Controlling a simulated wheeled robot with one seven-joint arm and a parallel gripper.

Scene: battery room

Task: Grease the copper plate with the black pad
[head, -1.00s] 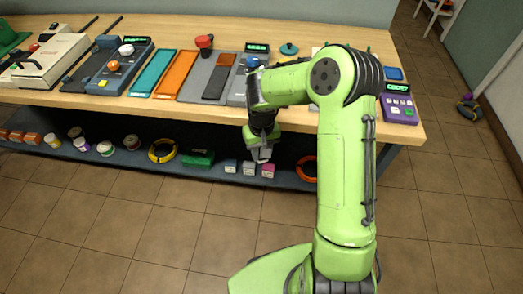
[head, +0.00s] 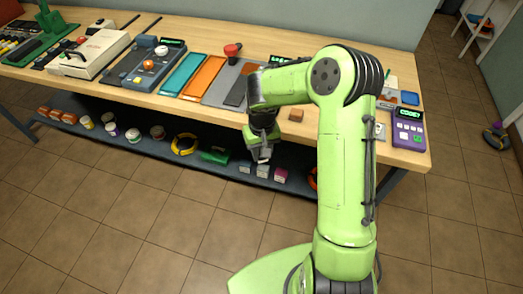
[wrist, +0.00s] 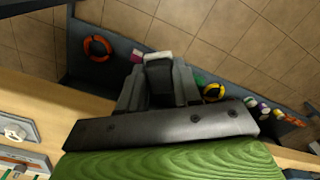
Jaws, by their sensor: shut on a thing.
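My gripper (head: 264,154) hangs low in front of the table edge, pointing down. In the wrist view its fingers close around a dark block (wrist: 158,77), which looks like the black pad. A long orange, copper-coloured plate (head: 204,76) lies on the table, left of my arm. Beside it, on a grey board (head: 217,92), lies a dark strip (head: 237,92) with a brownish far end, partly near my arm. I cannot tell for sure which of these two is the copper plate. My gripper is apart from both.
A teal plate (head: 184,74) and a blue-grey device (head: 148,66) lie further left. A red-handled tool (head: 232,51) stands behind. A purple keypad (head: 408,128) is at the right end. The lower shelf (head: 135,143) holds tapes, jars and small boxes. The floor in front is clear.

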